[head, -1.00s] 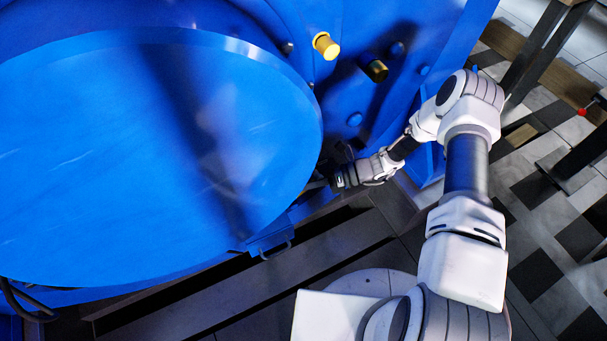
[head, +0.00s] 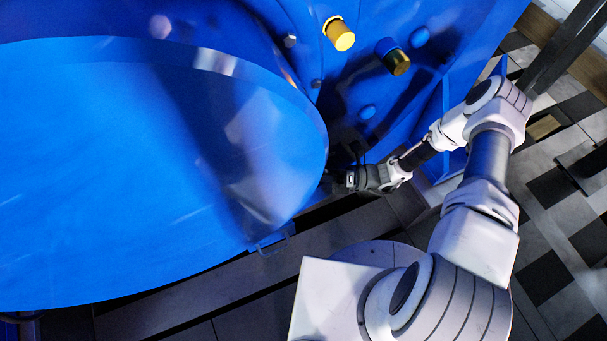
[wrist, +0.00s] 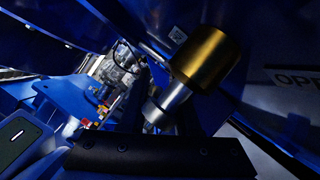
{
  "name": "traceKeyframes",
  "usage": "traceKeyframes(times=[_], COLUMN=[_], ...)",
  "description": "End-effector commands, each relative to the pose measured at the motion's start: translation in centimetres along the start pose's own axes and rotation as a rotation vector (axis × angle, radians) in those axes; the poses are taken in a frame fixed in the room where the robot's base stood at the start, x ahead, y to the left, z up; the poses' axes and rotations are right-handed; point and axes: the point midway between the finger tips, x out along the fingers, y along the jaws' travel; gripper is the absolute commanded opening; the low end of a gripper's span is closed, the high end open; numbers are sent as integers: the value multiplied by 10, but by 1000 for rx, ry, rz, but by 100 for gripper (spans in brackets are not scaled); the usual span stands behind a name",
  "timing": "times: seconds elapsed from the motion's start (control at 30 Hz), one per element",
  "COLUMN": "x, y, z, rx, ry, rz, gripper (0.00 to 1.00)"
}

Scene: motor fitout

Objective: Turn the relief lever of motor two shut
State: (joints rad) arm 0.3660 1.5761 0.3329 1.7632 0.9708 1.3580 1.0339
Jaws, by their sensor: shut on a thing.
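The blue motor housing (head: 140,190) fills the left of the head view. My gripper (head: 340,182) is low beside the right edge of its big round cover, with the fingertips in shadow and partly hidden by it. In the wrist view, a brass cylinder on a silver stem (wrist: 206,58) stands close in front of my gripper (wrist: 160,110). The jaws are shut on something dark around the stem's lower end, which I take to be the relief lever. The lever's shape and angle cannot be made out.
A yellow-capped fitting (head: 340,34) and a darker brass fitting (head: 394,57) stick out of the housing above my arm. A small handle (head: 270,246) is under the cover's lower edge.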

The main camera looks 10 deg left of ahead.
Motion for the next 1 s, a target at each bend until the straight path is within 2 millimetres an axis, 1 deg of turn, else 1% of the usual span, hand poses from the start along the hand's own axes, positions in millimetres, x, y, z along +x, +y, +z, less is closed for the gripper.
traceKeyframes(times=[0.03, 0.2, 0.67, 0.7, 0.77, 0.8, 1.0], x=[3, 4, 4, 4, 4, 4, 2], y=[3, 7, 9, 9, 8, 8, 6], z=[0, 0, 1, 1, 0, 0, 0], rx=[7, 18, 22, 22, 22, 22, 20], ry=[-11, -30, -37, -36, -36, -35, -34], rz=[25, 51, 60, 60, 58, 57, 51], gripper=[0, 0, 0, 36, 47, 48, 48])
